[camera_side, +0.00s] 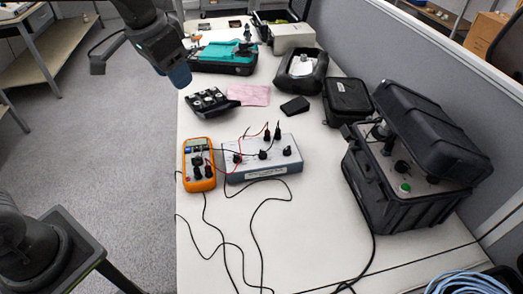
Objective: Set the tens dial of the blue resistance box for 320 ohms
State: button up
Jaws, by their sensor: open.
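The resistance box (263,158) is a low grey-blue box with a pale top, in the middle of the table. Several dark dials (263,154) sit along its top, too small to read. Red and black leads run to it.
An orange multimeter (199,165) stands just left of the box, with loose leads in front. A black unit with knobs (211,101) lies behind. A large open black case (400,198) stands right, near a grey partition (425,65).

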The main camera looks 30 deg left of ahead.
jog(key=w+d+f+m+g, duration=0.1)
jog(key=w+d+f, duration=0.1)
jog(key=w+f, duration=0.3)
jog(key=w+d+f+m+g, duration=0.1)
jog(key=w+d+f, duration=0.15)
jog(key=w, duration=0.45)
jog(key=m+g, duration=0.1)
jog(key=m, duration=0.1)
send_over(261, 152)
notch_tip(261, 152, down, 12)
notch_tip(261, 152, down, 14)
jog(key=shift+d+f, duration=0.1)
jog(key=shift+f, duration=0.05)
jog(key=c, duration=0.9)
jog(key=shift+n, duration=0.4)
